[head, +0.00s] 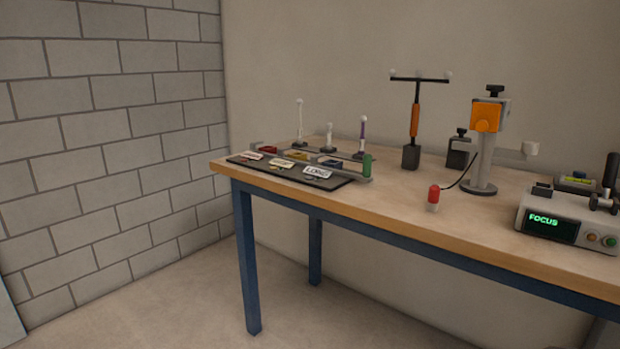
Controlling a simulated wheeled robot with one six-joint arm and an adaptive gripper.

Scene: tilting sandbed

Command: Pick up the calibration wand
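The calibration wand (415,118) appears to be the T-shaped tool standing upright toward the back of the wooden table (410,205). It has an orange grip, a thin dark shaft and a dark crossbar on top with pale balls at its ends. Its lower end is at a dark block (411,157), which looks like its stand. Nothing stands in front of the wand in this view. My gripper is not in view.
Right of the wand is a grey post stand with an orange head (487,115). A red-tipped piece (433,196) is in front. A FOCUS box (568,222) is at right. Floor at left front is clear.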

